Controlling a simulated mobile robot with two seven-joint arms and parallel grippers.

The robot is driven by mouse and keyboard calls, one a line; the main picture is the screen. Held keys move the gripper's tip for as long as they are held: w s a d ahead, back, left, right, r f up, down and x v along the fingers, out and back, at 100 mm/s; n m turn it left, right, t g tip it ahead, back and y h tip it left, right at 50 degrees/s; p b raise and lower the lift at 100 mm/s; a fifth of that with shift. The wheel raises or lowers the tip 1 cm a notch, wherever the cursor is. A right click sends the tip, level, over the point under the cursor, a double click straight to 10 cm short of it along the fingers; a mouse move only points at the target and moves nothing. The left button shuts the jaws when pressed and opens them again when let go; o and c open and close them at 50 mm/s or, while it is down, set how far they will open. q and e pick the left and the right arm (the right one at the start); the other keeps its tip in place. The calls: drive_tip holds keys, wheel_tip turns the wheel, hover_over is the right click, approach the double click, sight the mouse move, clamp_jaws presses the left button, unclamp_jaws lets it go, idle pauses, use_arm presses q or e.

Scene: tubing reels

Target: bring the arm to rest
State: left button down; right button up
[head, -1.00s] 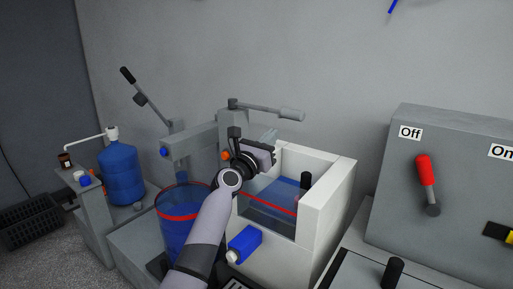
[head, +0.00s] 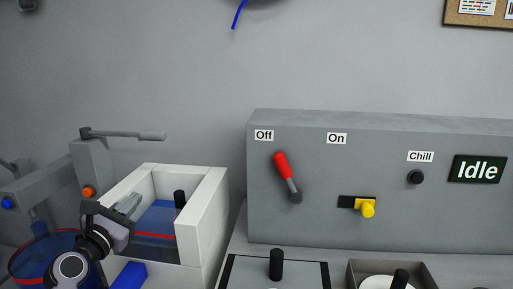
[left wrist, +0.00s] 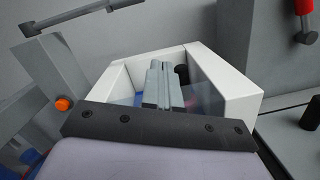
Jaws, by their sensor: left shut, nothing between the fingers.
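My left arm comes in at the lower left of the head view. Its gripper (head: 130,204) is shut and empty, beside the left wall of a white open-topped box (head: 215,200). In the left wrist view the two grey fingers (left wrist: 160,85) lie together, with the white box (left wrist: 238,105) behind them. Part of the box's inside is hidden by the gripper. My right gripper is in neither view.
A grey panel (head: 320,215) with a red lever (head: 281,166), a yellow switch (head: 367,208) and an "Idle" display (head: 477,169) stands at the right. A blue container (head: 28,262) is at the lower left. A grey lever handle (head: 140,134) extends behind the box.

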use_arm(q)
drive_tip(key=s+d+f+m+g, duration=0.4)
drive_tip(key=s+f+m+g, duration=0.1)
drive_tip(key=s+f+m, duration=0.45)
drive_tip(key=s+d+f+m+g, duration=0.4)
drive_tip(key=s+f+m, duration=0.4)
drive_tip(key=f+m, duration=0.15)
drive_tip(key=s+f+m+g+y, duration=0.35)
drive_tip(key=s+m+g, duration=0.35)
drive_tip(key=s+m, duration=1)
drive_tip(key=w+d+f+n+t+h, duration=0.2)
drive_tip(key=w+d+f+n+t, duration=0.1)
drive_tip(key=f+t, duration=0.4)
wheel_tip(320, 180, down, 3)
drive_tip(key=shift+w+f+n+t+h, duration=0.1)
drive_tip(key=shift+w+n+t+h, duration=0.2)
drive_tip(key=shift+n, duration=0.2)
